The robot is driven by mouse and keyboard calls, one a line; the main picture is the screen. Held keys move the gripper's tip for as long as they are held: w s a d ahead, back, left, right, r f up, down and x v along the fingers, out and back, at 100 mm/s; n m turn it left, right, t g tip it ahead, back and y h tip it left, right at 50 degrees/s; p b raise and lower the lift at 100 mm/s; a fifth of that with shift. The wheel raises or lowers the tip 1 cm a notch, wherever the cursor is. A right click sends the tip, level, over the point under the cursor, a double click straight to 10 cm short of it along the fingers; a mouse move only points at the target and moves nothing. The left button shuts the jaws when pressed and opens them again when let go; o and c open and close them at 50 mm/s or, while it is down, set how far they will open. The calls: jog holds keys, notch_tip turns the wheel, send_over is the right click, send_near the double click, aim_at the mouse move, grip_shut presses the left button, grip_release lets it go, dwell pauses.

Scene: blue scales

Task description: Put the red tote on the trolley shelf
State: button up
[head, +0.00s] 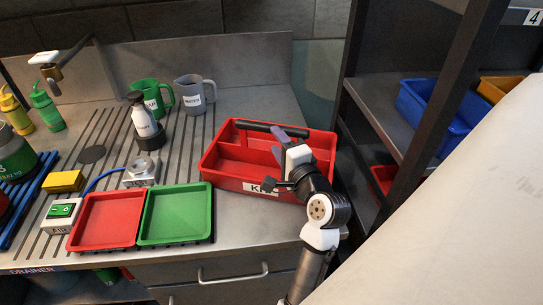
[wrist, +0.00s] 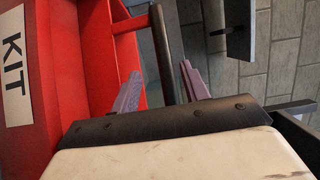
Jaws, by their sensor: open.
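The red tote (head: 222,170) stands on the steel counter, with a black bar handle (head: 262,128) along its top and a white KIT label on its front. My gripper (head: 284,143) is over the right part of the tote, near the handle. In the wrist view my gripper (wrist: 163,85) is open. The dark handle bar (wrist: 164,45) runs between the two purple fingers, with gaps showing beside it. The tote's red wall (wrist: 70,60) fills the left of that view. A shelf (head: 378,100) of a dark rack is at the right; I cannot tell whether this is the trolley.
A blue bin (head: 418,105) and a yellow bin (head: 492,88) sit on the rack, near a dark upright post (head: 440,90). A red tray (head: 106,219) and green tray (head: 175,213) lie left of the tote. A grey jug (head: 194,95) and green mug (head: 150,97) stand behind.

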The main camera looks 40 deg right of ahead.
jog(key=x, duration=0.1)
jog(key=p+x, duration=0.1)
jog(key=x, duration=0.1)
jog(key=r+p+x, duration=0.1)
jog(key=x, duration=0.1)
jog(key=shift+s+d, duration=0.1)
jog(key=shift+d, duration=0.25)
jog(key=shift+w+f, duration=0.15)
jog(key=shift+w, duration=0.1)
grip_shut()
